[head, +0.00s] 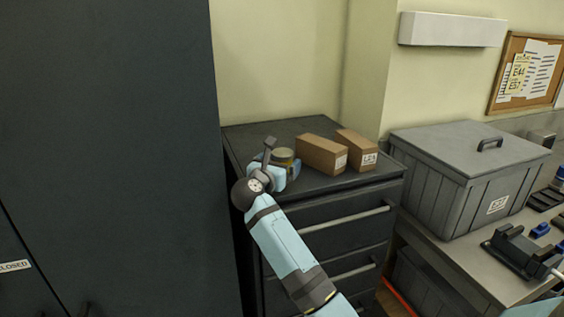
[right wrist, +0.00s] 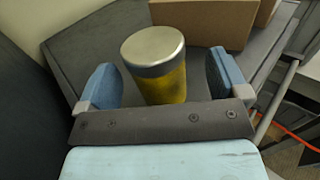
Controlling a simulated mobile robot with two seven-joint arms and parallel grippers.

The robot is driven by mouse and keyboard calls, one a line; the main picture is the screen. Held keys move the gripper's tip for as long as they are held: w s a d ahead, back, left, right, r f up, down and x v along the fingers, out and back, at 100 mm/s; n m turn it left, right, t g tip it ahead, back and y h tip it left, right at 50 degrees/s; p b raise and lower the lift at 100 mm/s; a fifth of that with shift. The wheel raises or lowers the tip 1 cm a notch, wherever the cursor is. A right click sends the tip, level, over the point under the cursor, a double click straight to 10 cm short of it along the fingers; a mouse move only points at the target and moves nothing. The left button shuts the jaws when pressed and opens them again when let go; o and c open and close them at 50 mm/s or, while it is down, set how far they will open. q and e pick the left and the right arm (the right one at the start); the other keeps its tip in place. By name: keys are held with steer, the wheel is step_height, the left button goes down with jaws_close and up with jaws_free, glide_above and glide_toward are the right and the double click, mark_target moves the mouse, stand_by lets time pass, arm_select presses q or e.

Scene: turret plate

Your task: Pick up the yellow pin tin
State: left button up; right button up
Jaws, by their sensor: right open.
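The yellow pin tin (right wrist: 165,87), a cylinder with a silvery lid, stands upright on the dark drawer cabinet. In the head view the tin (head: 283,154) is partly hidden by my right gripper (head: 284,167). In the right wrist view the tin stands between the two blue fingers of my right gripper (right wrist: 160,82). The fingers are open, with a gap visible on each side of the tin. The tin's lower part is hidden behind the gripper's dark front edge. My left gripper is not in view.
Two brown cardboard boxes (head: 320,155) (head: 357,150) stand on the cabinet top (head: 262,137) just right of the tin. A tall dark cabinet (head: 110,150) rises on the left. A grey lidded crate (head: 465,180) stands on a bench at the right.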

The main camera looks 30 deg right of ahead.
steer(key=x, duration=0.3)
steer(key=shift+w+a+f+p, duration=0.1)
steer(key=shift+w+p, duration=0.2)
steer(key=shift+w, duration=0.05)
steer(key=shift+s, duration=0.15)
steer(key=c, duration=1.2)
